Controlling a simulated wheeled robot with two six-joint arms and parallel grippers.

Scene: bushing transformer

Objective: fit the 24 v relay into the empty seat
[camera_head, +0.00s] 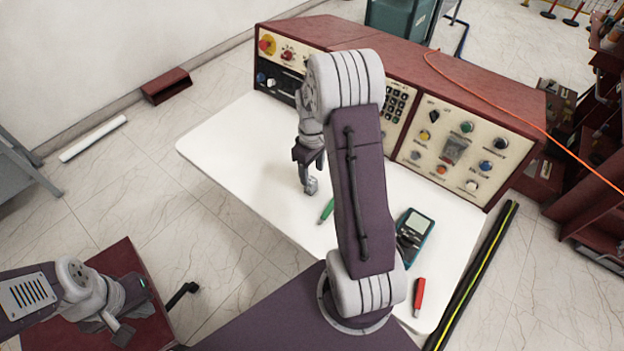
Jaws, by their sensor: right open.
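I cannot make out the 24 V relay or the empty seat in the head view. My own arm covers part of the white tabletop (235,130) and the middle of the control console (449,150). My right gripper (309,186) points down over the tabletop, left of the green-handled tool. It is open, and I see nothing held between its fingers. My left gripper (116,328) is low at the left edge, away from the tabletop. Its fingers are too unclear to tell their state.
A green-handled tool (327,211), a teal meter (416,226) and a red-handled tool (419,294) lie on the tabletop. An orange cable (520,120) crosses the console. A black-and-yellow strip (480,268) runs along the floor at right. The tabletop's left part is clear.

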